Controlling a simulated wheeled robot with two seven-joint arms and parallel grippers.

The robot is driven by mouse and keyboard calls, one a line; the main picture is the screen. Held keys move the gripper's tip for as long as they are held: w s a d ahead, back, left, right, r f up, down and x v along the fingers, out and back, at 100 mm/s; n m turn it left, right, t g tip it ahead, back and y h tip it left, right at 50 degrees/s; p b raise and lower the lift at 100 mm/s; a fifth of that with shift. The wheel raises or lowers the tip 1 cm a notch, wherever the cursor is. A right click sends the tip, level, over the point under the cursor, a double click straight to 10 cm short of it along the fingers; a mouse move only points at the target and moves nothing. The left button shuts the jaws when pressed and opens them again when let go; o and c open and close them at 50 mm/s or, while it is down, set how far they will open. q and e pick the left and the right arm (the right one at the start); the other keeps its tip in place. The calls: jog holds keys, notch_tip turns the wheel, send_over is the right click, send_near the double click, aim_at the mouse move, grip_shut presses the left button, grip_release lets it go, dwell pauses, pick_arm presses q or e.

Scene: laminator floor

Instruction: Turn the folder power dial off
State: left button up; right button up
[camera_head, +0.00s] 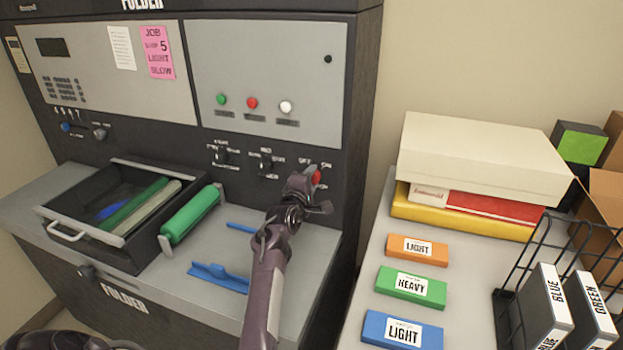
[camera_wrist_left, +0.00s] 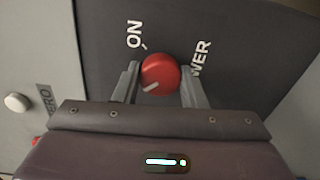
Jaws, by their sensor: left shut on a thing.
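The red power dial (camera_head: 317,177) is on the dark front panel of the folder, low at its right side. In the left wrist view the dial (camera_wrist_left: 160,73) sits between the two fingers of my left gripper (camera_wrist_left: 164,88), which is shut on it. Its white mark points to the lower left, away from the ON label (camera_wrist_left: 134,34) at the upper left. Part of the POWER label shows right of the dial; no OFF label shows in the wrist view. In the head view my left gripper (camera_head: 309,188) partly covers the dial. My right gripper is not in view.
Two black dials (camera_head: 265,163) are left of the power dial. An open drawer (camera_head: 105,205) and a green roller (camera_head: 190,214) are further left. Blue pieces (camera_head: 217,276) lie on the ledge below. A side table with labelled boxes (camera_head: 411,287) stands at right.

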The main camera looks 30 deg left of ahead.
pick_arm(q)
jog(key=shift+f+n, duration=0.1)
jog(key=shift+n, duration=0.5)
jog(key=o, duration=1)
jog(key=p+v, duration=0.6)
jog(key=v, duration=0.1)
jog(key=shift+s+p, duration=0.35)
jog(key=shift+s, duration=0.05)
